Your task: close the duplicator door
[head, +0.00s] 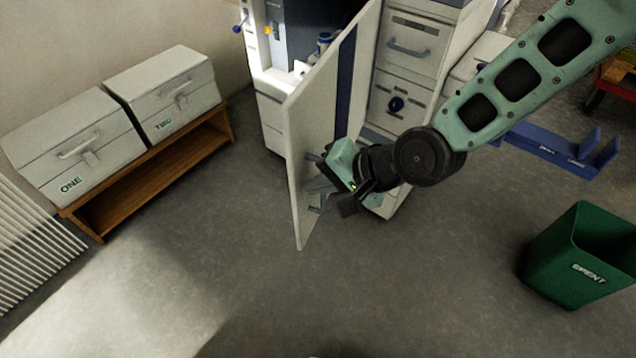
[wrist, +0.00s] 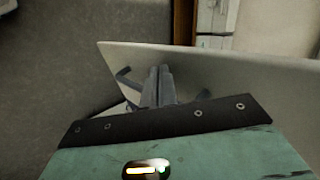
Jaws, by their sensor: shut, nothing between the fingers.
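The duplicator (head: 267,108) is a pale cabinet at the top middle of the head view. Its door (head: 318,123) is a tall pale panel that stands wide open, swung out toward me. My gripper (head: 318,182) is at the lower part of the door, on its right side in the head view. In the wrist view the shut fingers (wrist: 158,85) point at the pale door panel (wrist: 225,75), with a grey bar handle (wrist: 128,78) beside them. The fingers hold nothing. I cannot tell whether they touch the door.
Two pale boxes marked ONE (head: 75,150) and TWO (head: 165,95) sit on a wooden bench (head: 160,175) at the left. A green bin marked SPENT (head: 580,255) stands at the right. Grey drawers (head: 410,60) are behind the door. The floor in front is clear.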

